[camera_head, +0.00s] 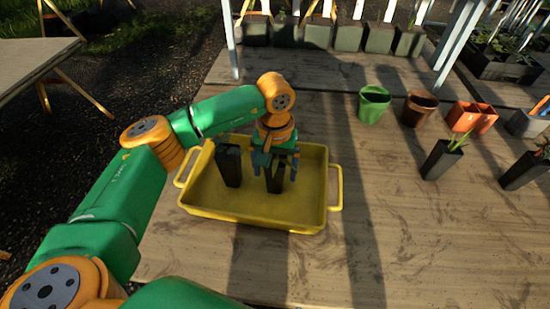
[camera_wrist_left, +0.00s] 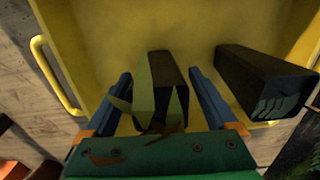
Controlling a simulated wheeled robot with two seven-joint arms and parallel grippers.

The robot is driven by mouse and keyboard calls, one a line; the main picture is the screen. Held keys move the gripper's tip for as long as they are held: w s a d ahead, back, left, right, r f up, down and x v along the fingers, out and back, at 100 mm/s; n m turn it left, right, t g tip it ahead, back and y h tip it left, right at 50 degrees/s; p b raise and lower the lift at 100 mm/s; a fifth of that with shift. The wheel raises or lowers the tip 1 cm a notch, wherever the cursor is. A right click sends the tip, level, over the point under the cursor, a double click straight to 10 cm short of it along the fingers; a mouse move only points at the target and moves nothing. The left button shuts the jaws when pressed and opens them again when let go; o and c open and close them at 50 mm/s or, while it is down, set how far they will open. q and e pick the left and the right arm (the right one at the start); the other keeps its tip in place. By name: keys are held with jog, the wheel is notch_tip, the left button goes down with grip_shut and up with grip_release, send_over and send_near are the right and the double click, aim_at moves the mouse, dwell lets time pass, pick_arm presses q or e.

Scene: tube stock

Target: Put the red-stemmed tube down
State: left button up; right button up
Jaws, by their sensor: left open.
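The red-stemmed tube (camera_head: 275,180) is a black square pot standing in the yellow tray (camera_head: 322,212). In the left wrist view the tube (camera_wrist_left: 172,72) holds a plant with green leaves and a reddish stem. My left gripper (camera_head: 275,163) is right over it. Its blue fingers (camera_wrist_left: 165,100) are open, one on each side of the tube, with gaps visible. The tube's base is partly hidden. A second black tube (camera_head: 229,165) stands in the tray to the left, and shows at the right in the wrist view (camera_wrist_left: 262,80). My right gripper is not in view.
On the wooden table right of the tray are a green pot (camera_head: 373,104), a brown pot (camera_head: 419,108), an orange container (camera_head: 472,117) and black tubes with plants (camera_head: 441,160). White posts (camera_head: 460,40) rise behind. The table's front right is clear.

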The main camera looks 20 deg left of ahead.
pick_arm(q)
notch_tip(320, 180, up, 11)
jog(key=shift+r+b, duration=0.2)
jog(key=shift+b, duration=0.35)
